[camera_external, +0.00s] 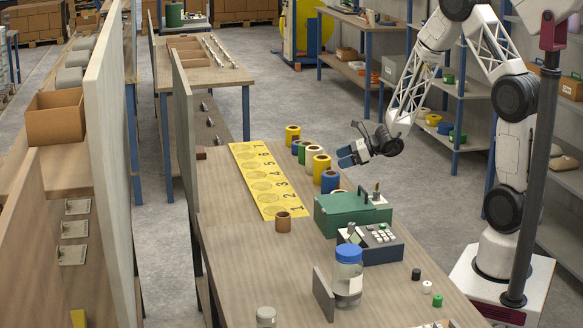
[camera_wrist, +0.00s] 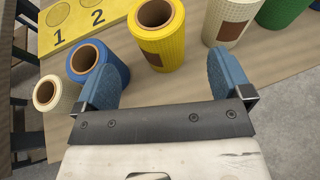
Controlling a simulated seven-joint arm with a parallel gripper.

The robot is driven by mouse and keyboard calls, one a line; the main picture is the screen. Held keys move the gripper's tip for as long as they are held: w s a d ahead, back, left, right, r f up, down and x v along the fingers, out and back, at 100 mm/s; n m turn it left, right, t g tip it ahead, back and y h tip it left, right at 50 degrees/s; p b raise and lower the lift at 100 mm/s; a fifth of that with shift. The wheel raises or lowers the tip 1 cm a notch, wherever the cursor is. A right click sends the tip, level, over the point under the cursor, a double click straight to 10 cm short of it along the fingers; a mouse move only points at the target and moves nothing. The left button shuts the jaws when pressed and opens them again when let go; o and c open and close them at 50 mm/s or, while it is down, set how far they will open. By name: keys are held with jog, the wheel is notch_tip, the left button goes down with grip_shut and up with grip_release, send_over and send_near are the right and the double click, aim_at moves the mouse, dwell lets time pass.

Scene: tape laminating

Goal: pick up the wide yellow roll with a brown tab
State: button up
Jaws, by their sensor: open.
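The wide yellow roll (camera_wrist: 165,40) stands upright at the top middle of the wrist view, with a brown tab (camera_wrist: 153,58) low on its near side. It also shows in the external view (camera_external: 321,170), in the row of rolls left of my gripper. My gripper (camera_wrist: 169,78) has its two blue fingers spread wide with nothing between them. The roll lies ahead of the gap between the fingertips, apart from them. In the external view my gripper (camera_external: 345,157) is to the right of the roll, tilted.
A blue roll (camera_wrist: 98,73) and a cream roll (camera_wrist: 64,100) stand left of it; a beige roll (camera_wrist: 229,25) with a brown tab and a green roll (camera_wrist: 281,12) stand right. A yellow numbered strip (camera_external: 266,190) lies beyond. A green box (camera_external: 343,217) stands nearer the external camera.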

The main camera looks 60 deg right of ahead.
aim_at(324, 166)
jog(key=shift+x, duration=1.35)
jog(key=shift+x, duration=2.6)
jog(key=shift+s, duration=0.1)
jog(key=shift+c, duration=0.5)
jog(key=c, duration=0.9)
